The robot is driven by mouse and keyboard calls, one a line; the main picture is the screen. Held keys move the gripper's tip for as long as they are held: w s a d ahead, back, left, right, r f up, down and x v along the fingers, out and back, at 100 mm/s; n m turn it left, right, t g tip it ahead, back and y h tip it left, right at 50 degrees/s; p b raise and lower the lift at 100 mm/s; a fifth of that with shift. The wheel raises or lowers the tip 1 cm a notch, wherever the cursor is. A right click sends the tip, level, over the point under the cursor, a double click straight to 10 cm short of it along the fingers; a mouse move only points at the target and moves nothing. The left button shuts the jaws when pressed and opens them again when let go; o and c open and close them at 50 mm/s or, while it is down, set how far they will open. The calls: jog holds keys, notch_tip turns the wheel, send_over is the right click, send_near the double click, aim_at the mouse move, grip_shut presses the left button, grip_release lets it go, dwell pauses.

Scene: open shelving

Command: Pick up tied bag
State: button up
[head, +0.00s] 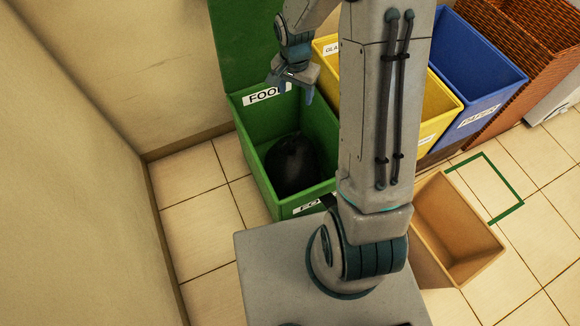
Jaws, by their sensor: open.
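A dark, rounded black bag (292,163) lies inside the green bin (257,160) labelled FOOD. Its tied top cannot be made out at this size. My gripper (291,97) hangs over the back part of the green bin, near the FOOD label. It is open and empty, behind and above the bag and apart from it. My arm column hides the bin's right side in part.
A yellow bin (440,124) and a blue bin (489,92) labelled PAPER stand to the right. A brown woven basket (520,40) is beyond them. An empty tan box (462,260) sits on the floor at right, near a green floor outline (508,176). Walls close off the left.

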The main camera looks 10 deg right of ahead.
aim_at(291, 141)
jog(key=w+f+m+b, duration=0.1)
jog(key=f+b, duration=0.1)
jog(key=f, duration=0.6)
jog(key=w+f+b, duration=0.1)
jog(key=f+b, duration=0.2)
jog(key=f, duration=0.5)
jog(key=w+f+m+b, duration=0.1)
jog(key=f+b, duration=0.2)
jog(key=f, duration=0.5)
jog(key=shift+a+f+m+g, duration=0.3)
jog(key=shift+f, duration=0.1)
jog(key=shift+d+f+b, duration=0.1)
jog(key=shift+f+b, duration=1.45)
jog(key=shift+f, duration=1.3)
jog(key=shift+r, duration=0.1)
jog(key=shift+c, duration=0.2)
grip_shut()
